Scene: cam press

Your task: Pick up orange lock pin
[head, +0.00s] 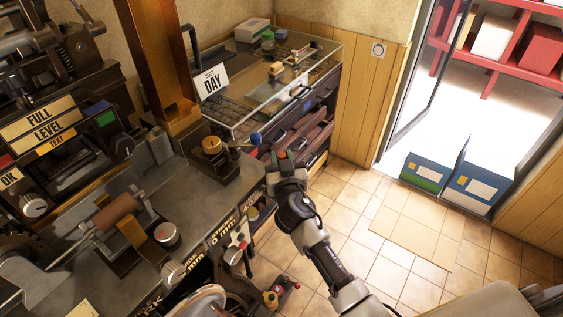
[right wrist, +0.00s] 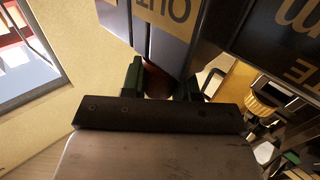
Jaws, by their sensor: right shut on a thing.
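My right gripper (head: 281,157) is at the front right corner of the machine bench in the head view, with its two green fingertips close together. In the right wrist view, the fingers (right wrist: 158,84) are shut on a small reddish-orange piece (right wrist: 156,80), which I take to be the orange lock pin. Only its rounded, shaded end shows; the rest is hidden by the fingers and the dark panel. The piece sits right beside that dark panel (right wrist: 180,35) marked "OUT"; I cannot tell whether it is still seated there. My left gripper is not in view.
A blue-knobbed lever (head: 255,138) and a brass-topped fixture (head: 212,146) stand close left of the gripper. Behind is a glass display case (head: 250,120) with open drawers (head: 306,138). Knobs and levers (head: 238,245) line the bench front.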

